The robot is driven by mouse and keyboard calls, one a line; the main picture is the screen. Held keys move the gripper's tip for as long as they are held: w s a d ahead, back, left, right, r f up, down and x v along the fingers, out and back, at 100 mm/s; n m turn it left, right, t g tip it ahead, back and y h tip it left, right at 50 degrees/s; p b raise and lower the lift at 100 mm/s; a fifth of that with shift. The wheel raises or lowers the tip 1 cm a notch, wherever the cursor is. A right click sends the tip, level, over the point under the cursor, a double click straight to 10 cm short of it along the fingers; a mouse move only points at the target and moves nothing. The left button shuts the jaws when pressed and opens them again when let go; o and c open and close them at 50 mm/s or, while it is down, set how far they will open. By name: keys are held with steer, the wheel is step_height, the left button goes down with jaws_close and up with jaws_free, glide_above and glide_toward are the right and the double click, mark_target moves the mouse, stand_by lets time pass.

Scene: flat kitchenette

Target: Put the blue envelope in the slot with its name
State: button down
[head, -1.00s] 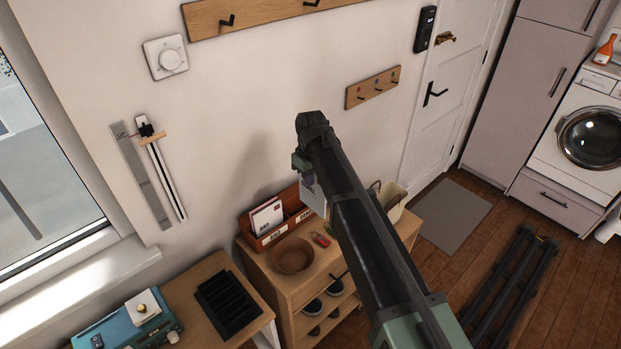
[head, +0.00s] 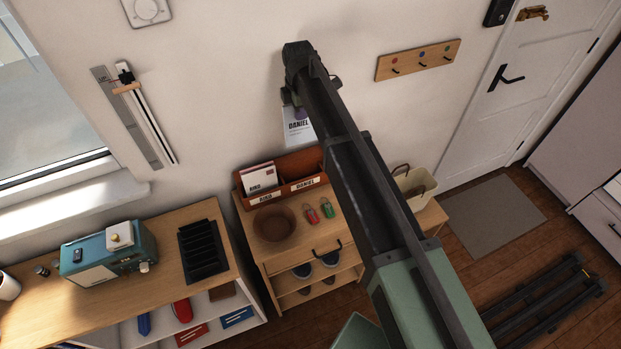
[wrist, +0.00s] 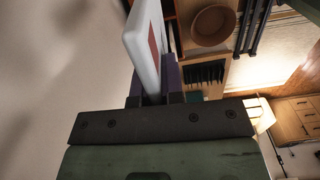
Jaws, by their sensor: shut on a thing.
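My gripper (head: 299,108) is raised near the wall and shut on a pale envelope (head: 297,134), which hangs below the fingers. The envelope looks whitish to pale blue and shows the name DANIEL. In the wrist view the envelope (wrist: 147,40) stands edge-on between the purple finger pads, with a reddish patch on one face. The wooden letter rack (head: 283,165) stands below, on the small cabinet. Its right slot label (head: 305,184) reads DANIEL, and that slot looks empty. White envelopes (head: 261,177) stand in its left slot, over another name label. My arm hides the rack's right end.
A brown bowl (head: 274,224), a red and a green key tag (head: 328,209) lie before the rack. A cream basket (head: 414,187) stands to the right. A black rack (head: 203,252) and teal radio (head: 108,252) are on the left counter. The wall is close behind.

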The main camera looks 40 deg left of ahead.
steer(key=shift+n, duration=0.4)
steer(key=f+b, duration=2.1)
steer(key=shift+s+a+f, duration=0.15)
steer(key=shift+s+a, duration=0.1)
steer(key=shift+s, duration=0.15)
steer(key=c, duration=1.2)
jaws_free()
steer(key=shift+c, duration=0.2)
